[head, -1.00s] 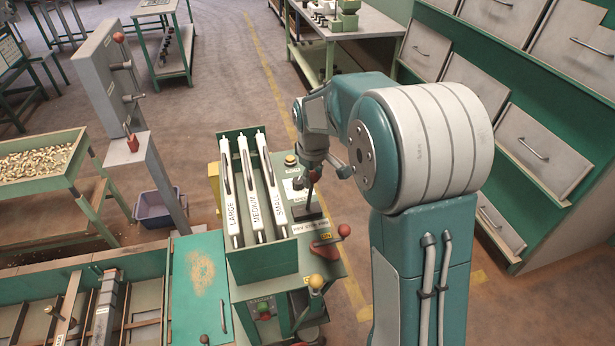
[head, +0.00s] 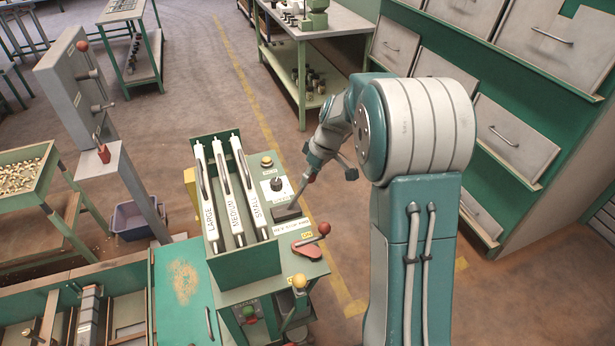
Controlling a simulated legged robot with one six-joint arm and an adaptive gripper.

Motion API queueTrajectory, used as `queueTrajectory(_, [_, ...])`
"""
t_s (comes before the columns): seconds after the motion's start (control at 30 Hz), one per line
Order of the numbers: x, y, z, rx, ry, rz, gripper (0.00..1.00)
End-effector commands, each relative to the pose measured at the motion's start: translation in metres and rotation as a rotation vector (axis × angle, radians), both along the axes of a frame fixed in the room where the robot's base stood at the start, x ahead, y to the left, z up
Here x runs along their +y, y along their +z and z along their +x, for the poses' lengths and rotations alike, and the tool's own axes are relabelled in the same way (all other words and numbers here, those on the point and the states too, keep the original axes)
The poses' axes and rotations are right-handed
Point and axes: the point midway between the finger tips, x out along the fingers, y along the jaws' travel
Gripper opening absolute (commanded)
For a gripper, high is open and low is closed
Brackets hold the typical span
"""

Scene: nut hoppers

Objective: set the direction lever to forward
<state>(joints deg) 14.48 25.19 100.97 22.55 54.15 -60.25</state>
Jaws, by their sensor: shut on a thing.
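The direction lever (head: 298,199) appears to be the slim dark rod rising from a grey base (head: 287,212) on the green machine's control panel. It leans to the right, with a bit of red at its top. My gripper (head: 310,178) is shut on the lever's top end. Its fingers hide most of the knob, and any direction markings are too small to read.
Three chutes (head: 228,190) marked LARGE, MEDIUM and SMALL stand left of the lever. A dial (head: 277,184) and a yellow button (head: 267,161) sit behind it. A red-knobbed handle (head: 322,229) and a yellow-knobbed lever (head: 299,281) are in front. Drawers (head: 512,140) line the right.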

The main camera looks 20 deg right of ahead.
Motion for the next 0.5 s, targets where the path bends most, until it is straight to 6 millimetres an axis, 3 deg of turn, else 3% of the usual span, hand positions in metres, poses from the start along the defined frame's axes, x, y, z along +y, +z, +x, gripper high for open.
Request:
queueTrajectory(0.23, [-0.0015, -0.004, -0.0022, 0.009, 0.0, -0.001, 0.0])
queueTrajectory(0.27, [-0.0017, -0.004, -0.0022, 0.009, 0.0, -0.001, 0.48])
queueTrajectory(0.33, [-0.0019, -0.0038, -0.0021, 0.009, -0.001, -0.002, 0.78])
queueTrajectory(0.5, [-0.0009, -0.0023, -0.0013, 0.005, -0.001, -0.002, 0.78])
